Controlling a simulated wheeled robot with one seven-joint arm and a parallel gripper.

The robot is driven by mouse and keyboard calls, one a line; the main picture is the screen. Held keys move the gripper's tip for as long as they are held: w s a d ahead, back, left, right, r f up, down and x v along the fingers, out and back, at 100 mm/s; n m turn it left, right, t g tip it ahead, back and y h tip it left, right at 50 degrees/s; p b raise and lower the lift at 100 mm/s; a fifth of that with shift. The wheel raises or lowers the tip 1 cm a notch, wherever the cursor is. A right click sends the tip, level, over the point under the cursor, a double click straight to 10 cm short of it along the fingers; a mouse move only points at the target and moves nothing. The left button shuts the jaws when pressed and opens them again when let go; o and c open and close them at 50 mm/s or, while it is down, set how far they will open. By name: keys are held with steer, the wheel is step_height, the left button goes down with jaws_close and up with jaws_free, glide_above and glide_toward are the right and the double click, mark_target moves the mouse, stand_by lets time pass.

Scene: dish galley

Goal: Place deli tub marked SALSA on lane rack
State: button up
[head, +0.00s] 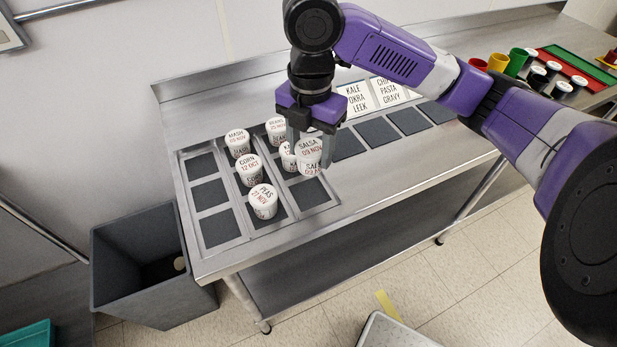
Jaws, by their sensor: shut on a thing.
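The white deli tub marked SALSA, 09 NOV (309,152) is between the fingers of my gripper (309,150), which is shut on it. The tub is upright, over or at the right lane of the lane rack (245,228); I cannot tell whether its base touches the rack. The rack has lanes with dark square pads on the steel counter. Other white tubs stand in it: MASH (237,143), CORN (248,169) and PEAS (263,201), with a partly hidden tub (288,157) just left of the SALSA tub and another (276,130) behind.
Dark pads (378,132) run along the counter to the right. Label cards (355,98) reading KALE OKRA LEEK and others stand behind them. Coloured cups (516,62) and a green and red tray (577,66) are at the far right. A grey bin (150,262) stands on the floor at left.

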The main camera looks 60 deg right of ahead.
step_height(320, 180, down, 9)
steer(key=shift+r, duration=0.1)
stand_by(0.4)
steer(key=shift+f, duration=0.3)
steer(key=o, duration=1.4)
steer(key=shift+r, duration=0.1)
